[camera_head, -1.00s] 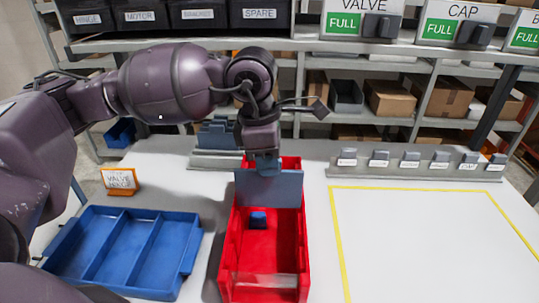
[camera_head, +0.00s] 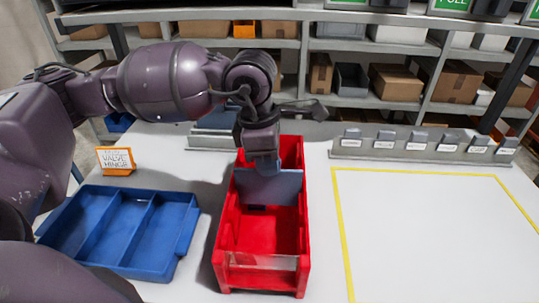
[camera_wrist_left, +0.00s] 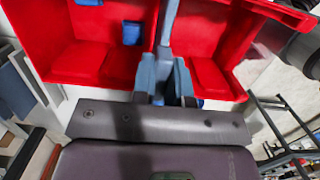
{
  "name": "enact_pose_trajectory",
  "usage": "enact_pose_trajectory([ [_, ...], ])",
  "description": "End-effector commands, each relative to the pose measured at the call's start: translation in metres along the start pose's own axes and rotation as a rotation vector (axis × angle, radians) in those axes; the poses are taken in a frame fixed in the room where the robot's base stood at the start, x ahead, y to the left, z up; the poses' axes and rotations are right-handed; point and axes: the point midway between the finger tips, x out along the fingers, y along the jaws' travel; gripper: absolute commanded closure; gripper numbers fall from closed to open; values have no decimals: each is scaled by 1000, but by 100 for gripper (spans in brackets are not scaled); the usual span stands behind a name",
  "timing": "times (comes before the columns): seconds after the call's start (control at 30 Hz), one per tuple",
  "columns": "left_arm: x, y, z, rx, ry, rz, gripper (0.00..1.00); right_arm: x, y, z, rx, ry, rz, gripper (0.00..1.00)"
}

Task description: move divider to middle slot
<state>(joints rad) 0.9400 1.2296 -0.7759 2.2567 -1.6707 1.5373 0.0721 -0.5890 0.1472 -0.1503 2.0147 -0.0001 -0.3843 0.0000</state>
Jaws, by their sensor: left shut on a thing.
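The divider (camera_head: 268,187) is a flat blue-grey plate held upright across the red bin (camera_head: 228,262). Its lower part reaches between the bin's side walls, toward the rear half; I cannot tell whether it sits in a slot. My left gripper (camera_head: 263,167) is shut on the divider's top edge. In the left wrist view the divider (camera_wrist_left: 168,27) shows nearly edge-on, with the gripper fingers (camera_wrist_left: 164,77) around it and red bin walls on both sides. A small blue piece (camera_wrist_left: 131,33) is in the bin, mostly hidden by the divider in the head view. My right gripper is out of view.
A blue compartment tray (camera_head: 186,240) lies left of the bin, with an orange-framed sign (camera_head: 116,160) behind it. A grey rack with several labelled holders (camera_head: 350,152) stands at the back right. The yellow-outlined table area (camera_head: 435,225) is clear. Shelves with boxes (camera_head: 395,82) stand behind.

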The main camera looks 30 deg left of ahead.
Motion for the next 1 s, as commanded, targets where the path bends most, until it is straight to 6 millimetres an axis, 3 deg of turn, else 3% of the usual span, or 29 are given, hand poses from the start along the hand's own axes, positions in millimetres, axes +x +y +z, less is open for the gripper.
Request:
enact_pose_trajectory([
  [0.63, 38, 0, -6, 1, 1, -2, 100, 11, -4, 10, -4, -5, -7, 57],
  [1.0, 47, 0, -7, 0, 0, 1, 100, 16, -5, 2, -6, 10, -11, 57],
])
